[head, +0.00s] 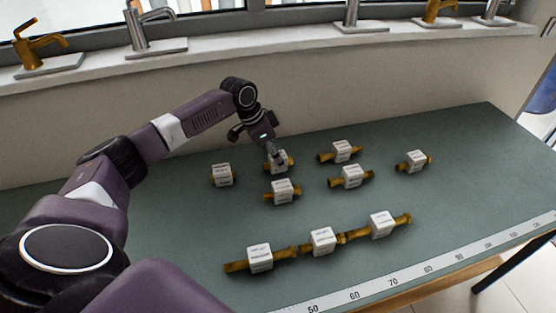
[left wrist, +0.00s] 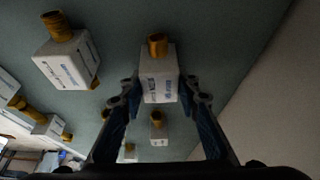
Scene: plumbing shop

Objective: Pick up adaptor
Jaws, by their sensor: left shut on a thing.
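Several brass fittings, each with a white label block, are on the green table. The labels are too small to read, so I cannot tell by name which is the adaptor. My left gripper (head: 277,160) reaches down over the back row and is shut on one brass fitting with a white block (head: 287,160). In the left wrist view this block (left wrist: 159,85) sits between the two dark fingers (left wrist: 160,92), its brass end pointing away from them. I cannot tell whether it is clear of the table. My right gripper is not in view.
A lone fitting (head: 222,175) stands left of the held one, and another (head: 283,191) just in front. More lie right, and a joined row (head: 322,241) lies near the front. A ruler strip (head: 400,283) runs along the table's front edge. Taps stand on the sill (head: 270,50) behind.

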